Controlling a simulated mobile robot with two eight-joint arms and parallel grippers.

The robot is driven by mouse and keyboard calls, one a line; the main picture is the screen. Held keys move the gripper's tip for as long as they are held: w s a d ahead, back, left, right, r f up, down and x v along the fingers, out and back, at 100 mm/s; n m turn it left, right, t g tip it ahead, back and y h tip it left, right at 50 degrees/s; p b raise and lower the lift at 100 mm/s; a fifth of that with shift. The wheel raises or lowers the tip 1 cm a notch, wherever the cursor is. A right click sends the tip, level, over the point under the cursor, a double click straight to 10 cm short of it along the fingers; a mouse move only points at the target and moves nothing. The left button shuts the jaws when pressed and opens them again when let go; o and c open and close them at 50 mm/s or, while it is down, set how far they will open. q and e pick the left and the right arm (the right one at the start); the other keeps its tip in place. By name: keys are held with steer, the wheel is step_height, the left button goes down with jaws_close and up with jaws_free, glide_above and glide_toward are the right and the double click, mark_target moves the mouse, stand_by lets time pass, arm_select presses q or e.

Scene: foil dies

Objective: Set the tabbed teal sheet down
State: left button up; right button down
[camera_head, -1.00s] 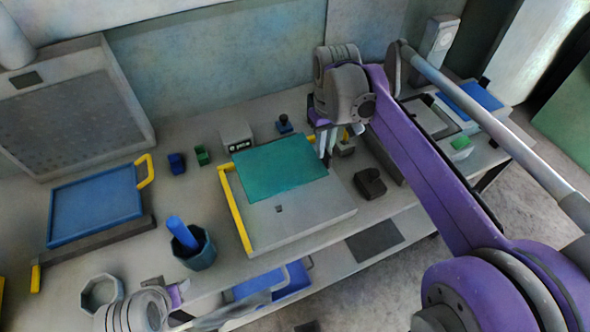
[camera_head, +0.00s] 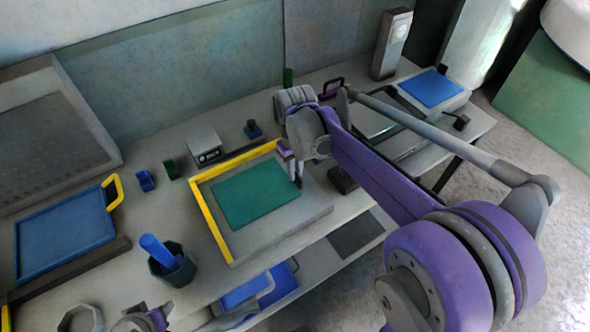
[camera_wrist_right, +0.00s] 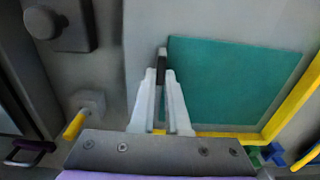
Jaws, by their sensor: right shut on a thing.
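The teal sheet (camera_head: 255,193) is over the pale grey plate (camera_head: 290,222), inside the corner made by two yellow bars (camera_head: 209,215). In the right wrist view the sheet (camera_wrist_right: 225,85) looks flat, with a gap to the yellow bars. Its dark tab (camera_wrist_right: 162,68) is at the edge nearest my right gripper. My right gripper (camera_head: 298,182) is shut on this tab, its pale fingers (camera_wrist_right: 160,90) on either side of it. I cannot tell whether the whole sheet touches the plate. My left gripper (camera_head: 155,320) is partly cut off at the bottom edge.
A blue framed panel (camera_head: 65,235) and a dark cup with a blue rod (camera_head: 172,265) stand left. A grey box (camera_head: 205,147) and small blue and green blocks (camera_head: 172,169) stand behind. A blue-topped block (camera_head: 432,90) is at far right.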

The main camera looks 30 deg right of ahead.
steer(key=c, duration=0.9)
jaws_free()
steer(key=shift+r, duration=0.1)
arm_select(q)
steer(key=shift+r, duration=0.15)
arm_select(e)
steer(key=shift+r, duration=0.3)
arm_select(q)
steer(key=shift+w+r+p, duration=0.15)
steer(key=shift+r+p, duration=0.35)
steer(key=shift+p, duration=0.05)
arm_select(e)
step_height(320, 180, up, 11)
steer(key=s+a+f+t, duration=0.1)
steer(key=s+a+f, duration=0.1)
steer(key=s+f, duration=0.2)
steer(key=s+a+f+t, duration=0.2)
steer(key=s+f, duration=0.3)
steer(key=s, duration=0.2)
steer(key=s+a+f+t, duration=0.1)
steer(key=s+f+t, duration=0.1)
steer(key=s+f, duration=0.2)
steer(key=shift+s+a+f+m, duration=0.1)
steer(key=shift+s+a+m, duration=0.1)
steer(key=shift+s, duration=0.25)
steer(key=shift+s+a+f+m, duration=0.1)
steer(key=shift+s+a+m, duration=0.1)
steer(key=shift+s, duration=0.2)
